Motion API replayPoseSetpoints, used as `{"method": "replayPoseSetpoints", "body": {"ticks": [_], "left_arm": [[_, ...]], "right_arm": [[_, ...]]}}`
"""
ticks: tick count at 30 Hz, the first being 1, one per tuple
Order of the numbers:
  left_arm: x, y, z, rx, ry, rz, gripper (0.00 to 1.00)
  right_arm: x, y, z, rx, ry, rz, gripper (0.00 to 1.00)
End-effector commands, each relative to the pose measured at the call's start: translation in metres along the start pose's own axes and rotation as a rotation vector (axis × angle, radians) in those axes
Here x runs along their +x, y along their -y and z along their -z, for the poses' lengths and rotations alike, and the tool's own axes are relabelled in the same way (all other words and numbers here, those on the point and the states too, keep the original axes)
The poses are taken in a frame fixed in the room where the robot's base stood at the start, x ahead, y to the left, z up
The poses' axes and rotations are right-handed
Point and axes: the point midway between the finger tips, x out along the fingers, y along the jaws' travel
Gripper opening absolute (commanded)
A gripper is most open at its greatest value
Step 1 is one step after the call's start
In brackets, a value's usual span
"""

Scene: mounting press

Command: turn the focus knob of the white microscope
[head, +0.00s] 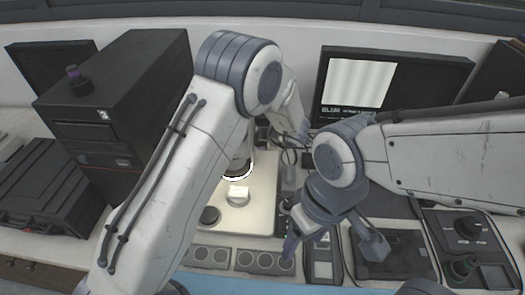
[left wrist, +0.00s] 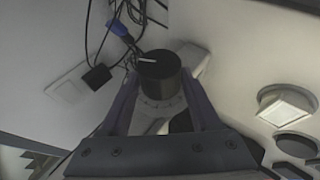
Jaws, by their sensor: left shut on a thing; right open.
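The white microscope's pale base (head: 262,192) shows in the head view behind my left arm, which hides most of its upper body. The focus knob (left wrist: 160,66) is a black cylinder with a white line on its face, in the middle of the left wrist view. My left gripper (left wrist: 157,92) is shut on the knob, with one finger on each side of it. In the head view my left fingers are not clearly seen. My right gripper (head: 330,242) is open and empty, pointing down over the bench to the right of the microscope base.
A black tower unit (head: 118,100) and a black case (head: 48,185) stand at the left. A monitor (head: 390,85) stands at the back right. Black control boxes (head: 468,240) lie at the right. Cables (left wrist: 120,25) hang beyond the knob.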

Motion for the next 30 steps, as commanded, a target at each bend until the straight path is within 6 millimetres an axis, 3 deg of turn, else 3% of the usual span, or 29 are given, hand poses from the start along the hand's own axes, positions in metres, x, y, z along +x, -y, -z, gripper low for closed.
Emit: {"method": "replayPoseSetpoints", "body": {"ticks": [1, 3, 12, 19, 30], "left_arm": [[0.007, 0.008, -0.003, -0.012, 0.001, -0.028, 0.08], [0.007, 0.008, -0.003, -0.027, 0.003, -0.063, 0.08], [0.004, 0.008, -0.002, -0.077, 0.005, -0.173, 0.08], [0.002, 0.006, 0.0, -0.096, 0.004, -0.212, 0.08], [0.0, 0.005, 0.0, -0.1, 0.005, -0.221, 0.08]], "right_arm": [[0.024, -0.002, -0.001, -0.001, 0.0, 0.0, 0.7], [0.038, -0.003, -0.002, -0.001, 0.0, 0.0, 0.7], [0.08, -0.006, -0.004, -0.001, 0.0, 0.0, 0.7], [0.092, -0.007, -0.005, -0.001, 0.0, 0.0, 0.7], [0.093, -0.007, -0.005, -0.001, 0.0, 0.0, 0.7]]}}
